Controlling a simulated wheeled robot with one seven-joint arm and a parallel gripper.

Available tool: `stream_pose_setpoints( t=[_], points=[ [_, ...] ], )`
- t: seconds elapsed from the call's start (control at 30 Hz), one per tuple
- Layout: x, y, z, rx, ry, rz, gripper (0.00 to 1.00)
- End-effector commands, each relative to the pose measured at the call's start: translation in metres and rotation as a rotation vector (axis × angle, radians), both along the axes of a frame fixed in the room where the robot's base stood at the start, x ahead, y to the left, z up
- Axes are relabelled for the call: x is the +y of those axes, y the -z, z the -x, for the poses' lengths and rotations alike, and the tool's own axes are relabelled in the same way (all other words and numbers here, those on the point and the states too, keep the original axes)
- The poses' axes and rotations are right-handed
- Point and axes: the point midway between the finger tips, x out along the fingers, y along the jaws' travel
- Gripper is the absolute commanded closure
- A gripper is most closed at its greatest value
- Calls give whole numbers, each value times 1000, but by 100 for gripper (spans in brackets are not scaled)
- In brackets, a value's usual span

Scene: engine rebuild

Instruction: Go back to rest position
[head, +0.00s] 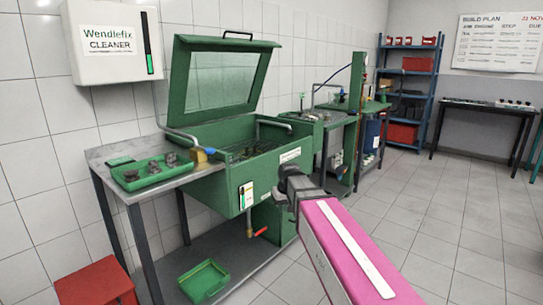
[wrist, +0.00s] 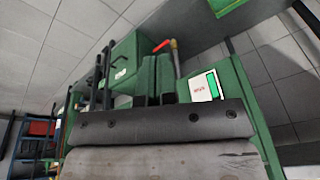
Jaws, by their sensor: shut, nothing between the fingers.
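My gripper (head: 283,198) is at the end of my pink arm in the head view, in front of the green parts washer (head: 262,178). It is dark and partly hidden by its own wrist. In the wrist view my gripper (wrist: 156,80) shows two dark green fingers side by side, shut with nothing between them. The washer's front panel (wrist: 240,100) with a white and green label lies beyond the fingers in that view. Whether the fingers touch the washer cannot be told.
The washer's lid (head: 220,80) stands open. A steel side table (head: 104,155) holds a green tray (head: 127,184) of metal parts. A red-handled drain valve (head: 257,232) sticks out below the washer. A green bin (head: 204,279) and red stool (head: 95,283) sit low. Floor at right is clear.

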Motion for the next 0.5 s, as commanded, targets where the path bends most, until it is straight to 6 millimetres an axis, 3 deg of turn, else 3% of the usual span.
stream_pose_setpoints(
  t=[0.03,0.2,0.5],
  points=[
    [-17,19,16,20,31,8,100],
    [-62,72,56,77,126,33,100],
    [-125,143,132,167,275,71,100]
  ],
)
